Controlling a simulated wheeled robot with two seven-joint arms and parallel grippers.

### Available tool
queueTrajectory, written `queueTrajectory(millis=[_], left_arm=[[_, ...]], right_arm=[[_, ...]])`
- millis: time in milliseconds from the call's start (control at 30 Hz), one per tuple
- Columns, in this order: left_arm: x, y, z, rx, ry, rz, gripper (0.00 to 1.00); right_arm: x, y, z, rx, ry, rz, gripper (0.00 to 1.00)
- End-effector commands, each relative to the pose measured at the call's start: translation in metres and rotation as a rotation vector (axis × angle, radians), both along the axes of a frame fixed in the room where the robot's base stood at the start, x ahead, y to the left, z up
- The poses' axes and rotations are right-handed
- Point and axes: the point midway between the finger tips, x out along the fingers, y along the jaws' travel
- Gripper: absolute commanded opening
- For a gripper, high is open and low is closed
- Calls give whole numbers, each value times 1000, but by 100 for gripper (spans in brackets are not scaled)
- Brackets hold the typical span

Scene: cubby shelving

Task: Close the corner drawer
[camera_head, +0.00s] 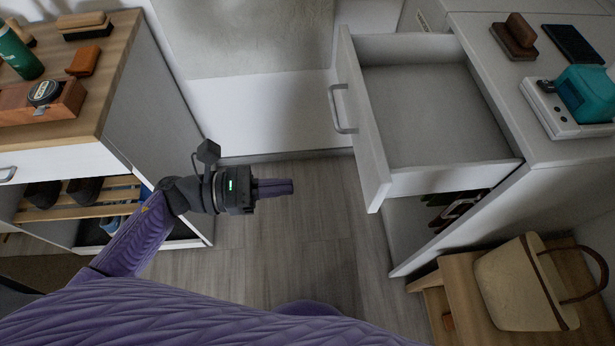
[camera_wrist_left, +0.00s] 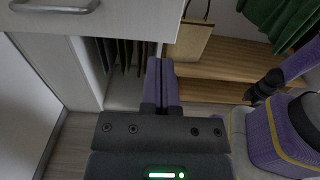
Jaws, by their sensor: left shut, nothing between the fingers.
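The white corner drawer (camera_head: 374,148) stands pulled open from the cabinet at the right in the head view. Its inside looks empty, and a grey bar handle (camera_head: 341,109) is on its front. My left gripper (camera_head: 291,187) is shut and empty, to the left of the drawer front and apart from it, above the floor. In the left wrist view my left gripper (camera_wrist_left: 161,62) shows its fingers together, with the drawer front (camera_wrist_left: 115,22) and its handle (camera_wrist_left: 55,6) at the upper left.
A wood-topped cabinet (camera_head: 125,38) stands at the left with brushes, a green bottle and a box on it. The white right cabinet top (camera_head: 480,43) holds a teal item and a brush. A wooden bench with a cream bag (camera_head: 520,284) is lower right. Bare floor (camera_head: 290,245) lies between.

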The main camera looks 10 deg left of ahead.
Motion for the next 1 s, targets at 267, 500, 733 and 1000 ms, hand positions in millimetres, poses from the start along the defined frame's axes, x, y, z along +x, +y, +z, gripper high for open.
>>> queueTrajectory(millis=[267, 500, 733, 1000], left_arm=[[20, -59, 2, -7, 3, 2, 0], [33, -100, 1, -7, 4, 4, 0], [37, -113, 1, -4, 6, 4, 0], [37, -113, 1, -4, 6, 4, 0]], right_arm=[[5, 4, 3, 7, -11, -1, 62], [12, 13, 1, 21, -23, -4, 62], [14, 12, 0, 20, -26, -4, 62], [10, 7, 1, 12, -19, -1, 62]])
